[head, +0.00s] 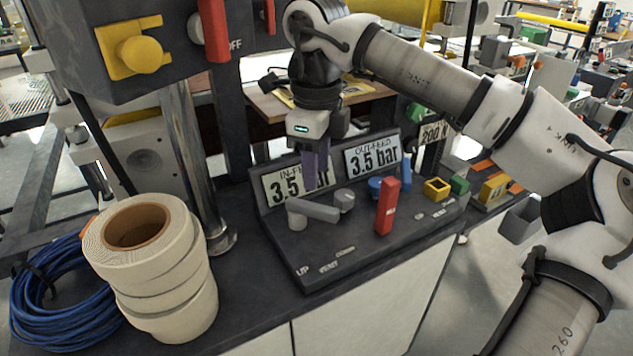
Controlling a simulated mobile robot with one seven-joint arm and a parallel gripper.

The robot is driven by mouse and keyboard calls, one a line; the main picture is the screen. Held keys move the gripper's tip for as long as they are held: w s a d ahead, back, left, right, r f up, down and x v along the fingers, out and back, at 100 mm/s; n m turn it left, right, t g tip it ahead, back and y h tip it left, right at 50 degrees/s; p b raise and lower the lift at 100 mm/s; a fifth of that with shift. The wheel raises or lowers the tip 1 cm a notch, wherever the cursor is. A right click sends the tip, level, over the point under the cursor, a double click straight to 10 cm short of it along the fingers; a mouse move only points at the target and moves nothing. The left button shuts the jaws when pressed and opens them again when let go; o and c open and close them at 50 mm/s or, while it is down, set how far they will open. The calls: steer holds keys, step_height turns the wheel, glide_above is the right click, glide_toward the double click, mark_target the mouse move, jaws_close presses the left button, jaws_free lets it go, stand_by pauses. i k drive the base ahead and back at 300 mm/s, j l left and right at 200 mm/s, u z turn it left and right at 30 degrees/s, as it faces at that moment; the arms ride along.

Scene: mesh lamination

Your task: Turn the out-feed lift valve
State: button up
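A dark sloped console (340,250) stands on the bench and carries two readout plates. The in-feed plate (290,183) and the out-feed plate (372,155) both read 3.5 bar. A grey lever (315,210) lies sideways below the in-feed plate. A red lever (387,206) stands upright below the out-feed plate. Which of them is the lift valve is not clearly labelled. My gripper (317,172) points down in front of the in-feed plate, above the grey lever and apart from both levers. Its purple fingers look close together; whether they are open cannot be told.
Yellow (437,189) and green (459,185) blocks are at the console's right. White tape rolls (160,265) and a blue hose coil (62,305) occupy the left. A dark control box (180,85) overhangs the upper left.

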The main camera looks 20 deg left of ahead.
mark_target(404, 172)
steer(key=k, duration=1)
